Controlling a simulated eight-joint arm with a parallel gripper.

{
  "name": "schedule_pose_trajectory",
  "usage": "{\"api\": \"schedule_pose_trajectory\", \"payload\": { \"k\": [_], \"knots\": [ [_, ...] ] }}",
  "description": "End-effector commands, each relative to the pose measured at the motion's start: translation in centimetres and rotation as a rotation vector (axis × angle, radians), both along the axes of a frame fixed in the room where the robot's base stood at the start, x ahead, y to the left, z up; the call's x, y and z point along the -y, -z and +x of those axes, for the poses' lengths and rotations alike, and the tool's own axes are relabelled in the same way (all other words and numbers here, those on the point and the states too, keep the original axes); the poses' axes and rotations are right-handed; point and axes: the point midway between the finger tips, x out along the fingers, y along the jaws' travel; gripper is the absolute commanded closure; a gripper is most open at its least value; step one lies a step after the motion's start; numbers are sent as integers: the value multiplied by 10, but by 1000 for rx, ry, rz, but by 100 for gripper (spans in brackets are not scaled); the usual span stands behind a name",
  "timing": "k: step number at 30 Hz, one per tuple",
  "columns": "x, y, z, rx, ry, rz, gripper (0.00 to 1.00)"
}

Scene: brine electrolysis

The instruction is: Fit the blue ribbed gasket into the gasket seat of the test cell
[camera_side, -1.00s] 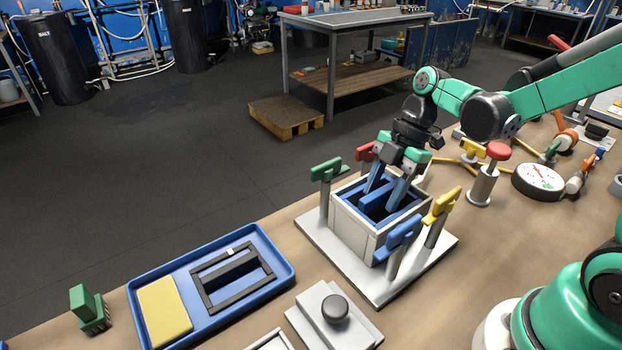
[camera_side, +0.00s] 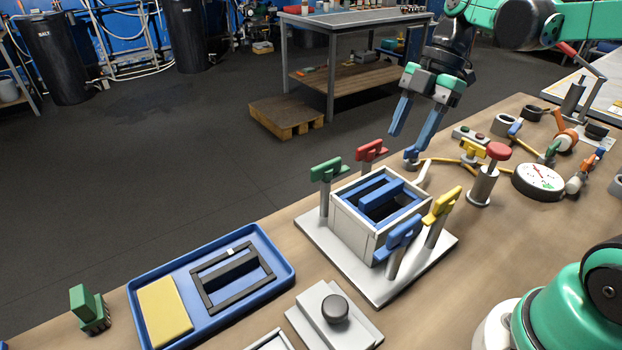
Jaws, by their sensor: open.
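The blue ribbed gasket (camera_side: 381,192) lies inside the top of the white box-shaped test cell (camera_side: 352,228). Its blue frame runs along the inner walls, and a raised blue bar crosses the opening. The frame looks level, but I cannot tell how deep it sits in the seat. My gripper (camera_side: 406,146) is above and behind the cell, clear of it. Its two blue fingers are apart with nothing between them.
Green (camera_side: 325,171), red (camera_side: 371,150), yellow (camera_side: 441,204) and blue (camera_side: 399,240) clamps stand around the cell on a white plate (camera_side: 322,248). A blue tray (camera_side: 288,272) holds a black frame (camera_side: 207,290) and a yellow block (camera_side: 164,311). A red-topped post (camera_side: 498,151) stands right.

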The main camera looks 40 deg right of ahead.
Motion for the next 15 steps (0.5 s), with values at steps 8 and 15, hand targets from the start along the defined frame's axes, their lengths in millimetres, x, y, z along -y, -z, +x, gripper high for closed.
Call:
{"api": "schedule_pose_trajectory", "payload": {
  "k": [8, 15],
  "knots": [
    [5, -17, -1, -3, 37, -14, 51],
    [-15, 1, -12, 9, 561, -136, 51]
  ]
}}
